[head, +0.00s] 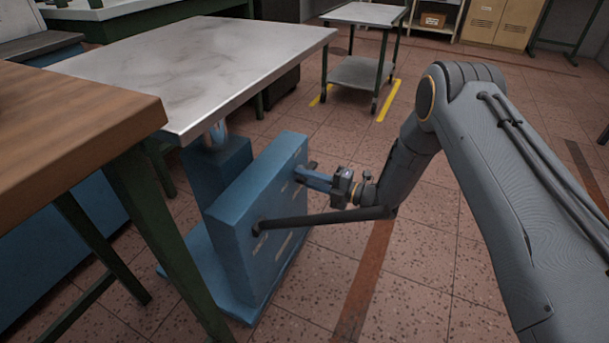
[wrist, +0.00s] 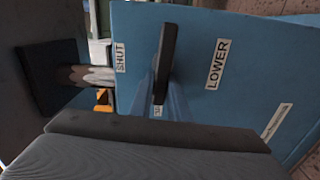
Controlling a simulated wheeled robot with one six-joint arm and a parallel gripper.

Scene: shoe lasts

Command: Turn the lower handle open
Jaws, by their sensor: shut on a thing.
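The blue cabinet (head: 255,215) stands on the floor below the steel tabletop. In the wrist view, a black lever handle (wrist: 168,50) stands out from its blue face (wrist: 195,50), between a SHUT label (wrist: 120,55) and a LOWER label (wrist: 216,64). The handle shows as a small dark end (head: 313,164) in the head view. My gripper (head: 301,175) is at the cabinet's right face, its fingers shut on the handle. In the wrist view, my gripper's fingertips (wrist: 163,85) meet the handle's near part. Another label under the fingers is partly hidden.
A long dark bar (head: 325,217) runs from the cabinet's face toward my arm, below my gripper. The steel tabletop (head: 205,62) and a wooden bench (head: 75,115) stand at left. A small cart (head: 364,14) stands behind. Tiled floor is free at the front.

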